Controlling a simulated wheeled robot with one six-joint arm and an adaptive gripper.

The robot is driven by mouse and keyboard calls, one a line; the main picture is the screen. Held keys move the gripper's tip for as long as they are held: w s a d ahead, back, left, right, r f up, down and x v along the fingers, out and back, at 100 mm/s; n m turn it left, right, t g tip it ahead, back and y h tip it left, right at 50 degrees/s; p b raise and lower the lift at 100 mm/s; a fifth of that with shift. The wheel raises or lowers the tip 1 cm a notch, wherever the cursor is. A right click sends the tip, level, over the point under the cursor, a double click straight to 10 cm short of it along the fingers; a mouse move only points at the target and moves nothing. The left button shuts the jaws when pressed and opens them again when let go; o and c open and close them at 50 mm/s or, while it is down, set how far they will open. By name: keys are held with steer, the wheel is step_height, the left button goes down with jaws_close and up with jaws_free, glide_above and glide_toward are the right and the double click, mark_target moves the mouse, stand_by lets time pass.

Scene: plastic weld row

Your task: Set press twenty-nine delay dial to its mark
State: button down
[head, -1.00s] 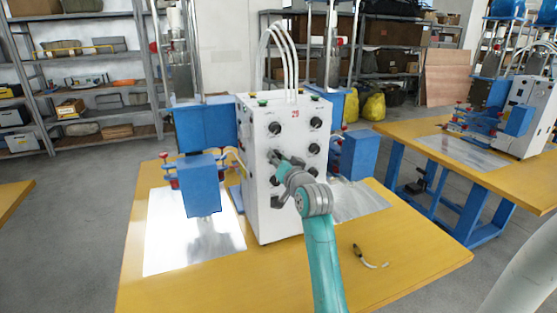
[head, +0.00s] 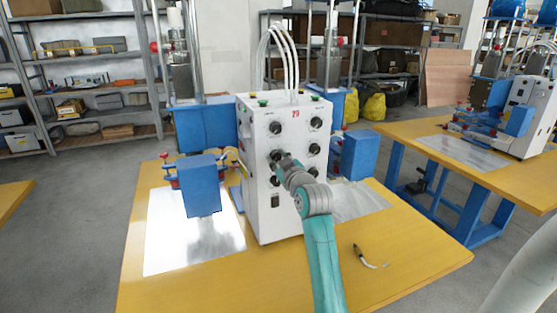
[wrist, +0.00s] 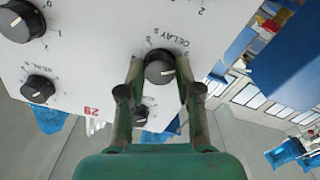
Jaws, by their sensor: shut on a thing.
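The white control box of press twenty-nine (head: 262,218) stands on the yellow table, with a red 29 and several black dials on its front. My gripper (wrist: 159,62) is shut on the black delay dial (wrist: 161,70), with one finger on each side of its knob. The word DELAY and scale numbers show beside the dial in the wrist view, upside down. A pale pointer line shows on the knob, but I cannot tell exactly which mark it meets. In the head view my gripper (head: 281,160) largely hides this dial.
Other dials, including one labelled SEAL (wrist: 38,89), and a small knob (wrist: 141,116) sit close by. Blue press heads (head: 200,185) flank the box. A small tool with a cable (head: 368,256) lies on the table at the right front.

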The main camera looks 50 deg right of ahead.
steer(key=shift+n, duration=0.9)
steer(key=c, duration=0.8)
jaws_free()
steer(key=v, duration=1.2)
